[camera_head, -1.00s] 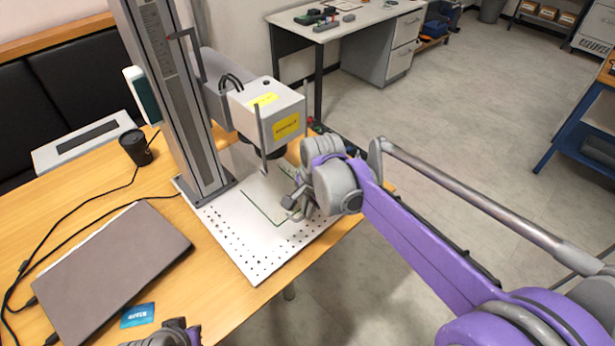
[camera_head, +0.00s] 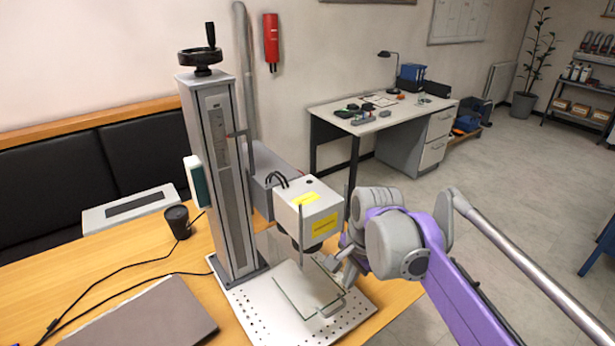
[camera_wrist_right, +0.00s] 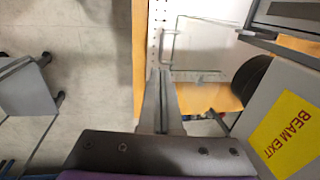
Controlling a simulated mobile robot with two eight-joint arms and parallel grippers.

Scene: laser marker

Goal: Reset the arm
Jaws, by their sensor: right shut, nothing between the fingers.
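My right gripper (camera_head: 333,263) is at the right side of the laser marker's perforated white base plate (camera_head: 262,318), close to the laser head (camera_head: 308,213). In the right wrist view its two fingers (camera_wrist_right: 164,80) are together with nothing between them. The purple right arm comes in from the right. I cannot tell whether the fingers touch anything. My left gripper is out of the picture.
The grey column (camera_head: 226,170) with a black crank stands behind the plate. A laptop (camera_head: 150,318), a black cup (camera_head: 178,221) and cables are on the wooden table. A desk (camera_head: 395,120) stands behind. The floor to the right is open.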

